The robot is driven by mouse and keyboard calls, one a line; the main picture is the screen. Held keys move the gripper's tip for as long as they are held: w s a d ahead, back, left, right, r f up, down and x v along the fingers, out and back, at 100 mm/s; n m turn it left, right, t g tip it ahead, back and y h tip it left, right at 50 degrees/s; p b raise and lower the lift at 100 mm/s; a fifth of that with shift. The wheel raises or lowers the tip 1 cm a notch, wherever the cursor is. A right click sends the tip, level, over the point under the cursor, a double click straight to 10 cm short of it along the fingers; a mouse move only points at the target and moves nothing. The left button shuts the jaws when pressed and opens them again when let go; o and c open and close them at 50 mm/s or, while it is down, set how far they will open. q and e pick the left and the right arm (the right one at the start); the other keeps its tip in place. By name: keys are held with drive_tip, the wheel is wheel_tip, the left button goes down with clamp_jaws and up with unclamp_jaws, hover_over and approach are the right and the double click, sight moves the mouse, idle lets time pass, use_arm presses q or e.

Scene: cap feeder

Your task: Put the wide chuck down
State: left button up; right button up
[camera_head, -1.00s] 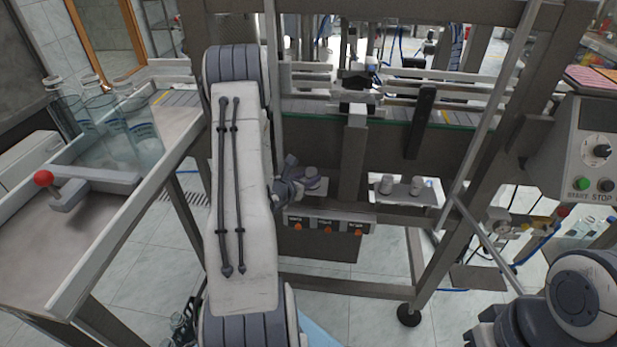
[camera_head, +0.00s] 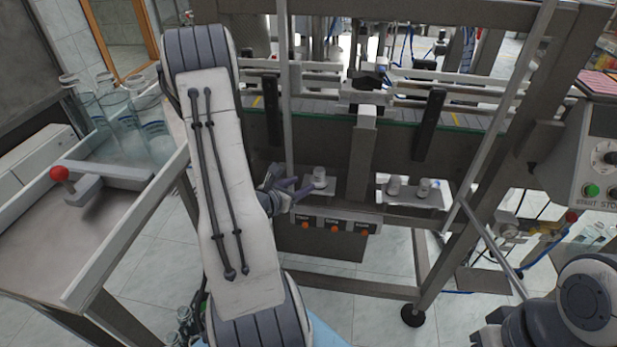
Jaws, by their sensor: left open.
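A grey chuck (camera_head: 319,177), which I take to be the wide chuck, stands upright on a small shelf (camera_head: 327,190) at the front of the machine. My left gripper (camera_head: 296,188) is just left of it, its fingers pointing right. The gripper is open and empty, and seems apart from the chuck. Two similar grey chucks, one (camera_head: 394,186) and another (camera_head: 424,188), stand on a second shelf (camera_head: 408,199) to the right. My right arm shows at the lower right, but its gripper is out of view.
A panel with orange buttons (camera_head: 333,227) sits just below the shelf. A grey upright post (camera_head: 362,150) stands between the two shelves. A side table (camera_head: 60,250) with a red-knobbed lever (camera_head: 60,174) and clear bottles is at the left. A start/stop box (camera_head: 598,160) is at the right.

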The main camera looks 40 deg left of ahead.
use_arm(q)
drive_tip(key=shift+p+v, duration=1.25)
drive_tip(key=shift+p, duration=0.95)
use_arm(e)
wheel_tip(320, 180, up, 6)
use_arm(q)
drive_tip(key=shift+r, duration=0.1)
drive_tip(key=w+d+r+m+g+h, duration=0.1)
drive_tip(key=w+d+r+m+h, duration=0.2)
drive_tip(key=d, duration=0.4)
drive_tip(key=w+d+r+m+g+h, duration=0.1)
drive_tip(key=d+r+m+h, duration=0.2)
drive_tip(key=d+m+h, duration=0.35)
drive_tip(key=w+d+r+m+g+h, duration=0.1)
drive_tip(key=d+r+m+h, duration=0.15)
drive_tip(key=d, duration=0.65)
drive_tip(key=s+d+r+m+g+h, duration=0.1)
drive_tip(key=s+d+r+m+g, duration=0.1)
drive_tip(key=s+d+m+g, duration=0.3)
drive_tip(key=s+d+r+m+g+h, duration=0.1)
drive_tip(key=s+d+m+g+h, duration=0.15)
drive_tip(key=d+m, duration=0.4)
drive_tip(key=s+d+r+m+g+y, duration=0.1)
drive_tip(key=s+m+y, duration=0.5)
drive_tip(key=m, duration=0.4)
drive_tip(key=s+d+r+m+g+y, duration=0.2)
drive_tip(key=s+m+y, duration=0.4)
drive_tip(key=m, duration=0.5)
drive_tip(key=shift+s+r, duration=0.35)
drive_tip(key=shift+s, duration=0.5)
